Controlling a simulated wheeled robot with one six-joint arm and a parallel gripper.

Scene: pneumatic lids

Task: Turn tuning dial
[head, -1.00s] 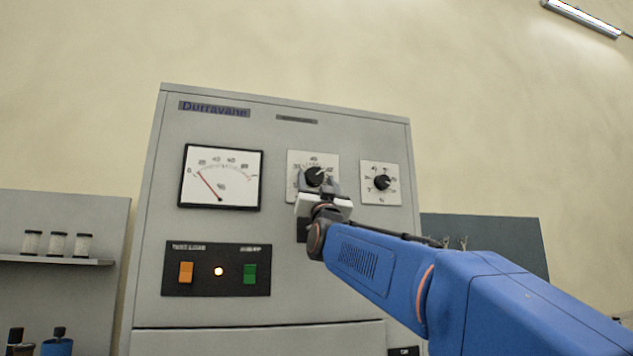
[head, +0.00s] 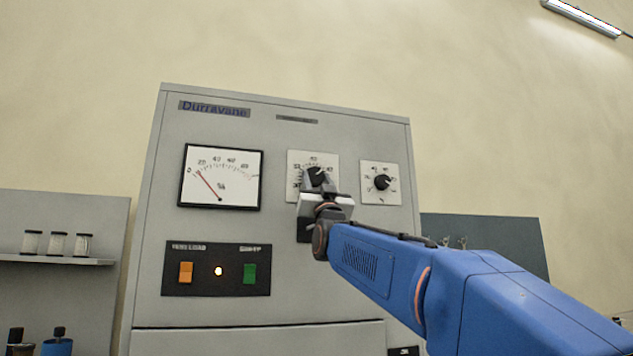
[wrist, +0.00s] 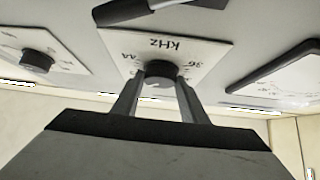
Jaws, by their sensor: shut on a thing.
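The tuning dial (head: 317,177) is a black knob on a white scale plate in the upper middle of the grey cabinet. In the wrist view the dial (wrist: 159,79) sits between my two fingers, on a plate marked "KHz" with numbers around it. My gripper (head: 322,188) is shut on the dial, one finger on each side. In the wrist view the gripper (wrist: 158,92) reaches up to the knob from below. The fingers hide part of the dial and the lower scale, so its exact setting cannot be read.
A second, smaller dial (head: 382,182) is to the right. A needle meter (head: 220,178) is to the left, its needle near the low end. Below it, a black panel (head: 217,283) has an orange switch, a lit lamp and a green switch.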

